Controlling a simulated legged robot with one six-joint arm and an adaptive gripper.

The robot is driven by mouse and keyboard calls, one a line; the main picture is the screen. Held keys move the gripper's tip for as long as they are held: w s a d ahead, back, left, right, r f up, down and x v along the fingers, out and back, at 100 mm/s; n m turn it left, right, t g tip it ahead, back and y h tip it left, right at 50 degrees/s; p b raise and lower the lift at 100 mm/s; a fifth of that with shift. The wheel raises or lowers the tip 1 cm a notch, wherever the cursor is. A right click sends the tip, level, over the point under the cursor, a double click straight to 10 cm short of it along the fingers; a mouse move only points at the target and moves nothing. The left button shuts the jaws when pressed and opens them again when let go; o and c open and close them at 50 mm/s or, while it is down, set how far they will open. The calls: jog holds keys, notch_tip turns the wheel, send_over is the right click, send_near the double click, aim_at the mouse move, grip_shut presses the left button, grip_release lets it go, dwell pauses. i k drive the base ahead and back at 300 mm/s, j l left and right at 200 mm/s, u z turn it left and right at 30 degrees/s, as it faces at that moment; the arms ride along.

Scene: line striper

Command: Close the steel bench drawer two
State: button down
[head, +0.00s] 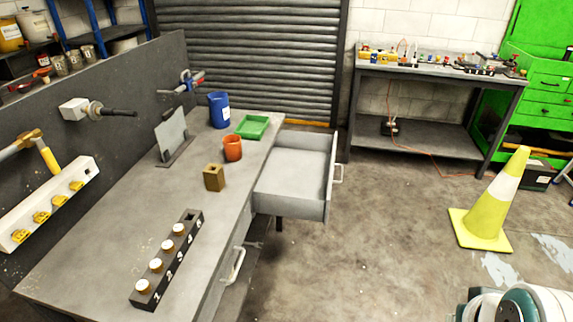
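The grey steel bench (100,240) runs along the left. A grey drawer (292,206) at its far end is pulled well out to the right. Its inside looks empty, and a pale handle (338,174) is on its right-hand front. A nearer drawer handle (235,267) shows on the bench's side below the top edge; that drawer looks shut. I see no number on either drawer, so I cannot tell which is two. My gripper is not in view.
On the bench are a numbered black block (190,226) with white-topped pegs, a brown block (214,178), an orange cup (233,148), a blue container (219,110) and a green tray (252,127). A yellow cone (490,200) stands at right. Floor (385,235) right of the drawer is clear.

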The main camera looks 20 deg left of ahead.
aim_at(295, 181)
jog(key=i+l+u, duration=0.75)
jog(key=l+u, duration=0.15)
jog(key=i+l+u, duration=0.25)
jog(key=l, duration=0.2)
jog(key=i+z, duration=0.3)
jog(key=k, duration=0.05)
